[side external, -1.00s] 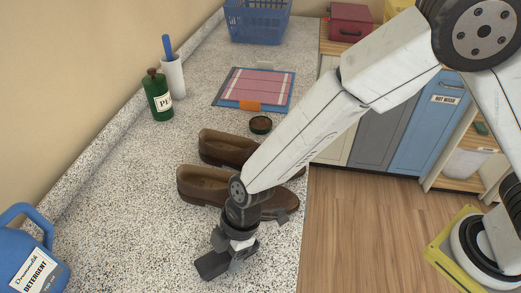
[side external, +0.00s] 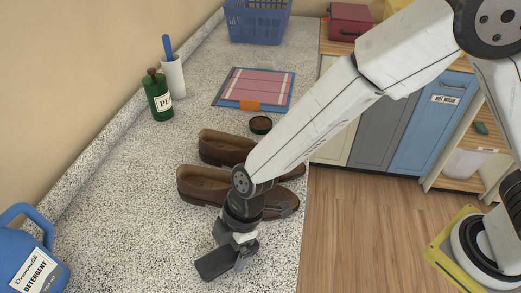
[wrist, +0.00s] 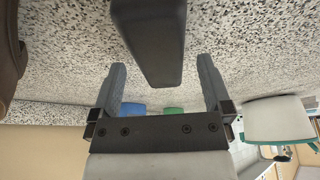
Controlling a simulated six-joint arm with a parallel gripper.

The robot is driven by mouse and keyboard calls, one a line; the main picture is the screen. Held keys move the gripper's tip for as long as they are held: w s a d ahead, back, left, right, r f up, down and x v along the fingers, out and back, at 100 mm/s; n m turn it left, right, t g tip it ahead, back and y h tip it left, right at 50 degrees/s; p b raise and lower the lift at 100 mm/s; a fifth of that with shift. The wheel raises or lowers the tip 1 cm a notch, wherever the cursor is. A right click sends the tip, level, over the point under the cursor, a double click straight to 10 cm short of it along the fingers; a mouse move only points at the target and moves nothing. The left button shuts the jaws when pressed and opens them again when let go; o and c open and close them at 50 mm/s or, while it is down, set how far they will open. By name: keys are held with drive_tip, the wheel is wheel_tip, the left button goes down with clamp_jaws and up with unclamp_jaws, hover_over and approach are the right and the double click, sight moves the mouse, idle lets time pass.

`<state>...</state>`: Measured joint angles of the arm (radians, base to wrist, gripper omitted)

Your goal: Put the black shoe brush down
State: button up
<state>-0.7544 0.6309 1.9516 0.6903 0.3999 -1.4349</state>
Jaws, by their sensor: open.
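The black shoe brush (side external: 214,264) lies on the speckled counter at the lower middle of the side view. In the wrist view the brush (wrist: 152,38) runs down from the top edge, its near end between my fingers. My gripper (side external: 232,247) is open, just above and beside the brush, with a finger on either side. In the wrist view there is a visible gap between each finger and the brush.
Two brown shoes (side external: 202,184) stand just behind my gripper. A shoe polish tin (side external: 260,124), green bottle (side external: 159,100) and striped mat (side external: 255,88) are farther back. A blue detergent jug (side external: 32,255) is at left. Counter between jug and brush is clear.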

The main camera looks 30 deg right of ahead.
drive_tip(key=v, duration=1)
idle(0.5)
drive_tip(key=s+d+f+m+t+h, duration=0.1)
drive_tip(key=d+m+h, duration=0.3)
drive_tip(key=d+m, duration=1.4)
drive_tip(key=s+d+t, duration=0.1)
drive_tip(key=d, duration=1.2)
drive_tip(key=shift+s+f+t, duration=0.15)
drive_tip(key=shift+f+t, duration=0.15)
drive_tip(key=shift+f, duration=0.1)
